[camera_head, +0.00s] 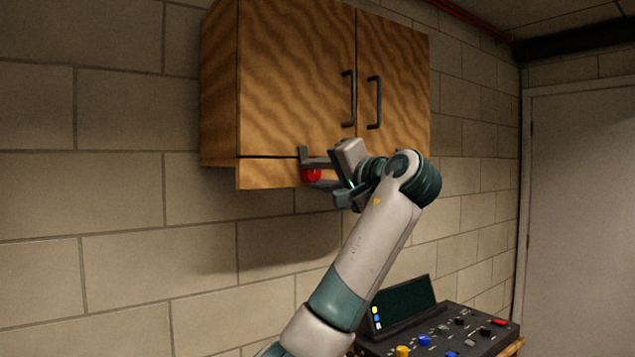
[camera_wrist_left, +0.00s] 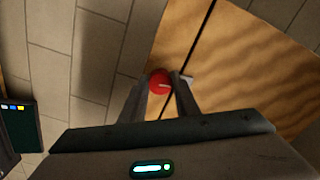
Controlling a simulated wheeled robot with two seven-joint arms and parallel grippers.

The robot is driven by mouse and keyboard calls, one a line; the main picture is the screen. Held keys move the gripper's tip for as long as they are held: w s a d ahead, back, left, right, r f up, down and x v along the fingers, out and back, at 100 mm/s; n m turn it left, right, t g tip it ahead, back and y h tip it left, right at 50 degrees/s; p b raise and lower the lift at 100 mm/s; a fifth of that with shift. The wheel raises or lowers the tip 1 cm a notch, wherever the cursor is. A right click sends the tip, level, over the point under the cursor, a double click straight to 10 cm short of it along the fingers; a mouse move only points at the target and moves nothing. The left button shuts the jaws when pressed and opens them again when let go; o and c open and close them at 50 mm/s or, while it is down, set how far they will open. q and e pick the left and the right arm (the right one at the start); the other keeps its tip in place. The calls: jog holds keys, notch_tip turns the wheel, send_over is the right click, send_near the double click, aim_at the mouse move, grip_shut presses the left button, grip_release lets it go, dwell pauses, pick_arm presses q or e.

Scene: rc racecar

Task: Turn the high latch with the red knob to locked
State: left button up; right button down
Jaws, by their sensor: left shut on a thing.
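The wooden cabinet (camera_head: 295,80) hangs on the wall with both doors closed. The red knob (camera_head: 311,175) sits on its lower front rail, just under the left door. A grey latch piece (camera_head: 303,154) shows beside the knob and reaches up over the gap at the door's bottom edge. My left gripper (camera_head: 318,172) is at the knob from the right and is shut on it. In the left wrist view the red knob (camera_wrist_left: 159,80) lies between my two fingertips. The fingers hide part of the knob and latch. My right gripper is not in view.
Two dark door handles (camera_head: 350,98) stand out above my gripper. A control panel with knobs and a screen (camera_head: 440,332) is below at the right. The block wall (camera_head: 120,200) left of the cabinet is bare. A grey door (camera_head: 580,200) is at far right.

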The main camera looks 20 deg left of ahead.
pick_arm(q)
jog(key=shift+m, duration=1.1)
jog(key=shift+r+b, duration=0.1)
jog(key=shift+b, duration=0.2)
jog(key=o, duration=1)
jog(key=shift+o, duration=0.2)
jog(key=shift+d, duration=0.1)
jog(key=shift+s+d, duration=0.1)
